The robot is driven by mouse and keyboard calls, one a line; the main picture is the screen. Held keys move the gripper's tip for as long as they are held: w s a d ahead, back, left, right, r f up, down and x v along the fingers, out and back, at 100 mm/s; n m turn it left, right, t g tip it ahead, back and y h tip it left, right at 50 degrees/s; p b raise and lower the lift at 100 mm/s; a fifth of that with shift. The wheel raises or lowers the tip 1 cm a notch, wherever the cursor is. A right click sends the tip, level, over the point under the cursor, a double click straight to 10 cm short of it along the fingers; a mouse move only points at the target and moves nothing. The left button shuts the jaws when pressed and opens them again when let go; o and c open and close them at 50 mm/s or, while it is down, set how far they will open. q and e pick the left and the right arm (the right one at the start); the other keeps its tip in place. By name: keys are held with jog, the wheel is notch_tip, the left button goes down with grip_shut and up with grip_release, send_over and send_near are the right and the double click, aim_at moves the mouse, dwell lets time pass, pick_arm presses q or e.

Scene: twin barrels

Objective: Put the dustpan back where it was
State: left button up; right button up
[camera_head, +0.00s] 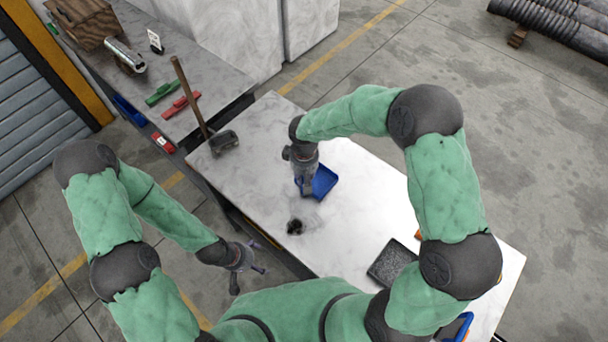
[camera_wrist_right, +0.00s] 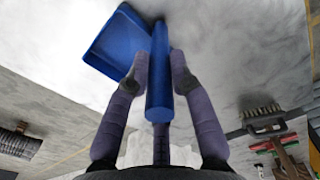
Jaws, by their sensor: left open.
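The blue dustpan (camera_head: 324,181) is over the white table's (camera_head: 375,205) far half in the head view, partly hidden by my right gripper. In the right wrist view, the dustpan's pan (camera_wrist_right: 117,45) is at upper left and its round handle (camera_wrist_right: 160,90) lies between my right gripper's fingers (camera_wrist_right: 160,72). Both fingers appear to press on the handle. I cannot tell whether the pan touches the table. My left gripper (camera_head: 250,266) is open and empty beside the table's left edge.
A dark clump (camera_head: 295,227) lies near the table's middle. A dark tray (camera_head: 391,262) sits nearer me. Red (camera_head: 181,105) and green (camera_head: 161,94) items lie on the left counter.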

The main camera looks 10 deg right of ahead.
jog(key=shift+o, duration=0.9)
jog(key=shift+r, duration=0.1)
notch_tip(320, 180, up, 12)
jog(key=shift+r+p, duration=0.1)
jog(key=shift+p, duration=0.55)
jog(key=shift+s, duration=0.1)
